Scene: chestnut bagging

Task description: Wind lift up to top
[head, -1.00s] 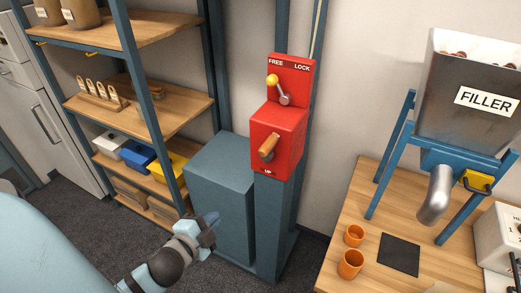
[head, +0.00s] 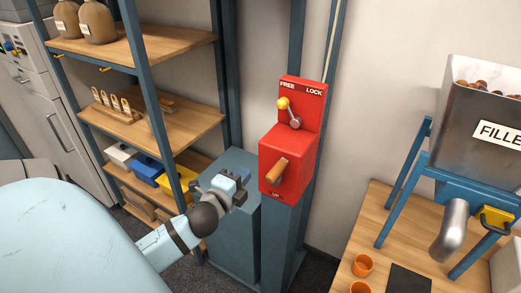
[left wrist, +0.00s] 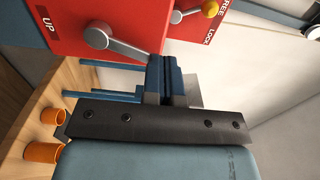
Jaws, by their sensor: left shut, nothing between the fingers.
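The red winch box (head: 288,160) stands on a blue-grey post, with FREE and LOCK on its upper plate and UP below. Its crank has a wooden handle (head: 277,172). The metal crank arm (left wrist: 122,46) shows in the left wrist view, where its outer end meets the fingers in the picture and the wooden handle is hidden. The small lever's yellow knob (head: 283,103) leans to the FREE side. My left gripper (head: 243,176) is shut and empty, just left of the box; its fingers also show in the left wrist view (left wrist: 166,72). I cannot tell whether they touch the crank.
A blue-grey block (head: 235,240) stands left of the post, below my left gripper. A shelf (head: 160,130) with bins and jars is at the left. A wooden table (head: 372,225) with the filler hopper (head: 485,110) and orange cups (head: 362,265) is at the right.

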